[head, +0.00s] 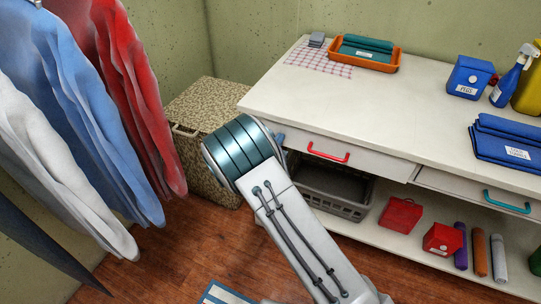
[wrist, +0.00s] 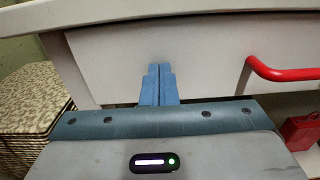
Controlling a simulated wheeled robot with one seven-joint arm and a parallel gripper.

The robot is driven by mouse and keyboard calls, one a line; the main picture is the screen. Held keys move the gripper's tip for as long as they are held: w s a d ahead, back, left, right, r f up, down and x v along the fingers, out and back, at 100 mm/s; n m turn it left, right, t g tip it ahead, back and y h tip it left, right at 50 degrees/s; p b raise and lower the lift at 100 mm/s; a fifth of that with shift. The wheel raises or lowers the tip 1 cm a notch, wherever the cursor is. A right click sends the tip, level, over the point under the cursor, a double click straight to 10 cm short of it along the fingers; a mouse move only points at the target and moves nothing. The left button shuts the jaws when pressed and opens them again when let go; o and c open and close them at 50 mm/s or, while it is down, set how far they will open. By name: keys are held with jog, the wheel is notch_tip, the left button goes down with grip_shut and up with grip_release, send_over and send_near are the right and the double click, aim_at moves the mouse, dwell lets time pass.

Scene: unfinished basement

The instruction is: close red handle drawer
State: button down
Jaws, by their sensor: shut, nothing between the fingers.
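The drawer with the red handle is a white panel (head: 375,163) under the white worktop, left of the drawer with the teal handle. Its red handle (head: 328,152) sticks out from the front. No drawer interior shows, and I cannot tell whether a small gap remains. In the wrist view, the drawer front (wrist: 205,62) fills the upper middle, with the red handle (wrist: 285,74) at right. My gripper (wrist: 159,68) is shut and empty, its blue fingers pointing at the front's left part, left of the handle. Contact is unclear. In the head view, my wrist hides most of the fingers.
The worktop (head: 300,95) holds an orange tray (head: 398,62) and blue items. A grey crate (head: 347,208) and red boxes (head: 401,214) stand on the shelf below. A speckled hamper (head: 205,105) stands left of the bench, with hanging clothes (head: 100,110) further left.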

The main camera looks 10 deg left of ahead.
jog(key=x, duration=0.2)
jog(key=shift+w+d+r, duration=0.1)
jog(key=shift+w+d, duration=0.05)
jog(key=shift+w, duration=0.2)
jog(key=shift+w+d+r, duration=0.1)
jog(key=shift+r, duration=0.1)
jog(key=v, duration=1.5)
jog(key=s+d+r+m+g+h+p, duration=0.35)
jog(key=d+r+m+g, duration=0.45)
jog(key=d, duration=0.5)
jog(key=s+d+r+m+g+h+p, duration=0.3)
jog(key=s+d+r+m+g, duration=0.15)
jog(key=d+r+m, duration=0.65)
jog(key=s+d+r+m+g+y+p, duration=0.2)
jog(key=s+d+r+m+y+p, duration=0.2)
jog(key=s+r+m+y+p, duration=0.3)
jog(key=s+r+m+y, duration=0.3)
jog(key=s+m, duration=0.4)
jog(key=s, duration=0.2)
jog(key=shift+d+r, duration=0.25)
jog(key=shift+r, duration=0.15)
